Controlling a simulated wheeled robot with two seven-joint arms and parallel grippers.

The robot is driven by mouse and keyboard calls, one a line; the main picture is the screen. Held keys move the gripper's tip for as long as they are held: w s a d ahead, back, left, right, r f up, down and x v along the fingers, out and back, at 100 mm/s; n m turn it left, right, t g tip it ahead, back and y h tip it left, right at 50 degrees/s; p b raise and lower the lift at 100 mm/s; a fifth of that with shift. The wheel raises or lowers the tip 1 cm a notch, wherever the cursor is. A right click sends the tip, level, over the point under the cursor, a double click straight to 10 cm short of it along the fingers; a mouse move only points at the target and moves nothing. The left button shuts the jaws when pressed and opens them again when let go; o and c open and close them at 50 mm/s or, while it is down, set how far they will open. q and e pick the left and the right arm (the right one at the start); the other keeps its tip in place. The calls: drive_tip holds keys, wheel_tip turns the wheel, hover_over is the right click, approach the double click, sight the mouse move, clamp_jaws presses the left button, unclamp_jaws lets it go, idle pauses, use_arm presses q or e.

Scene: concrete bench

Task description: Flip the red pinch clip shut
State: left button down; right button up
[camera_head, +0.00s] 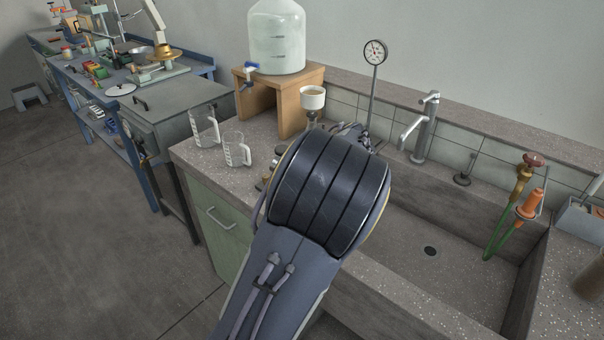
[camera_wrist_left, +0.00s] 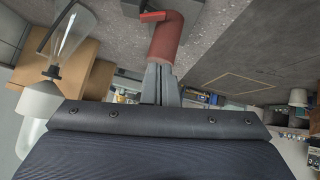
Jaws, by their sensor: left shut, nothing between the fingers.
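In the left wrist view a small bright red tab (camera_wrist_left: 152,16), which looks like the red pinch clip, sticks out at the top beside a dull red tube (camera_wrist_left: 167,38). I cannot tell the clip's exact position. My left gripper (camera_wrist_left: 159,67) is shut and empty, its fingertips close to the lower end of the tube; I cannot tell whether they touch it. In the head view the big dark link of my arm hides the clip, the tube and the gripper's fingertips. My right gripper is in neither view.
A wooden stand (camera_head: 306,85) carries a large clear jug (camera_head: 276,38) with a blue tap. Two clear measuring jugs, one in front (camera_head: 236,150), stand near the bench's left edge. A dial gauge (camera_head: 375,52), a faucet (camera_head: 427,125) and an open sink (camera_head: 420,240) lie right.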

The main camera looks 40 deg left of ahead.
use_arm(q)
drive_tip(key=s+v, duration=0.1)
drive_tip(key=v, duration=0.5)
drive_tip(key=shift+d, duration=0.2)
drive_tip(key=shift+s, duration=0.1)
drive_tip(key=s+d+f+m+g+h+p, duration=0.1)
drive_tip(key=s+f+m+g+h+p, duration=0.2)
drive_tip(key=s+f+h, duration=0.45)
drive_tip(key=s+d+r+m+t+h+p, duration=0.1)
drive_tip(key=s+d+r+m+t+h, duration=0.1)
drive_tip(key=s+d+m, duration=0.4)
drive_tip(key=s+d+r+m+t+h+p, duration=0.2)
drive_tip(key=s+d+r+m, duration=0.4)
drive_tip(key=s, duration=0.6)
drive_tip(key=shift+s+r+m+t+h+p, duration=0.25)
drive_tip(key=shift+m+t+h, duration=0.3)
drive_tip(key=shift+t, duration=0.45)
drive_tip(key=shift+f, duration=0.1)
